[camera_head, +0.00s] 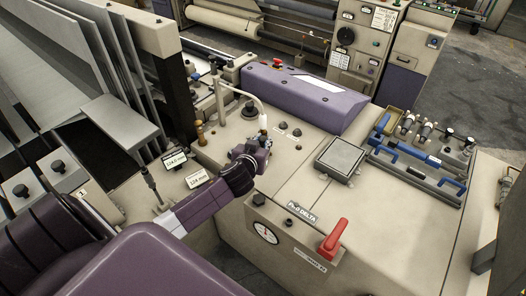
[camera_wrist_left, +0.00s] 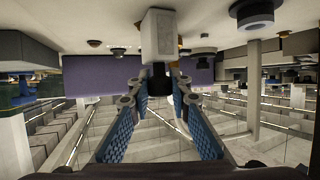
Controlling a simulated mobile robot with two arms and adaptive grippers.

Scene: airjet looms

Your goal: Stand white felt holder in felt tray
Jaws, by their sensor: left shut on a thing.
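My left gripper (camera_head: 258,147) is over the cream machine top, just below the end of a bent white tube. In the left wrist view its blue-padded fingers (camera_wrist_left: 160,88) come together on a dark end joined to a pale block, which I take as the white felt holder (camera_wrist_left: 157,35). In the head view the gripper hides most of what it holds. A square tray with a grey, felt-like inside and dark rim (camera_head: 340,158) lies flat on the machine top, right of the gripper. It looks like the felt tray and appears empty. My right gripper is not in view.
A purple cover (camera_head: 305,95) is behind. The white tube (camera_head: 242,93) arches close to my left gripper. A red lever (camera_head: 333,238) is on the front. Bare machine top separates gripper and tray.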

